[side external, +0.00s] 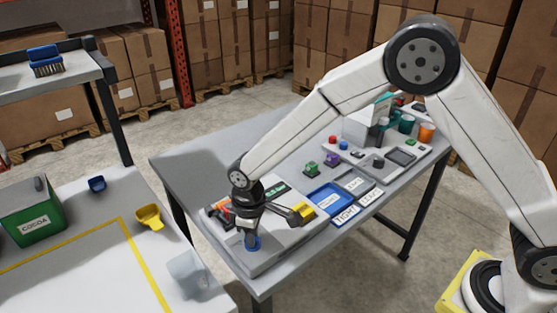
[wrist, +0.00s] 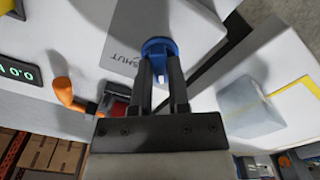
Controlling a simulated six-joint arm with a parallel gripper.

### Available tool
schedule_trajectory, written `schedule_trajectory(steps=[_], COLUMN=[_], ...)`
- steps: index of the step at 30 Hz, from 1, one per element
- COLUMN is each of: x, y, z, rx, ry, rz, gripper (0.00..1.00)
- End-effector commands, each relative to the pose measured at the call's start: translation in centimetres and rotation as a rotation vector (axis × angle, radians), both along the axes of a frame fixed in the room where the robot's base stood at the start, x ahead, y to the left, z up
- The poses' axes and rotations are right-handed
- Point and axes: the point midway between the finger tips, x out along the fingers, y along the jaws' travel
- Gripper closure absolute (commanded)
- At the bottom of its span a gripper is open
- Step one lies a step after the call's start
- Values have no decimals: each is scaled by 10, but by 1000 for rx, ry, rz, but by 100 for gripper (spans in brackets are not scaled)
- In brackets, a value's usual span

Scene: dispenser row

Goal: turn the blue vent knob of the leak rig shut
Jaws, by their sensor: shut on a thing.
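The blue vent knob (wrist: 158,46) is round with a white pointer mark, and sits on the grey panel beside the printed word SHUT. My gripper (wrist: 160,72) is closed around the knob, one finger on each side. The rig also carries a green-lit display (wrist: 20,74) and an orange handle (wrist: 64,92). The fingers hide part of the knob, and I cannot tell its exact angle.
A blue tray (side external: 328,197) and label cards reading TIGHT and LEAKS (side external: 345,214) lie right of the rig. A clear box (side external: 187,270), a yellow scoop (side external: 149,216) and a green cocoa box (side external: 32,215) stand on the left table. The grey table's back left is clear.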

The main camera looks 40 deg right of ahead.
Motion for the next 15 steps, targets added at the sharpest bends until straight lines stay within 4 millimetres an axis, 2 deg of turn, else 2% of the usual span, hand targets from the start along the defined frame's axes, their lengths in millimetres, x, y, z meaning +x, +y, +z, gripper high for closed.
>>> schedule_trajectory(steps=[15], x=[0], y=[0], z=[1], rx=[0], ry=[0], rz=[-442], gripper=[100])
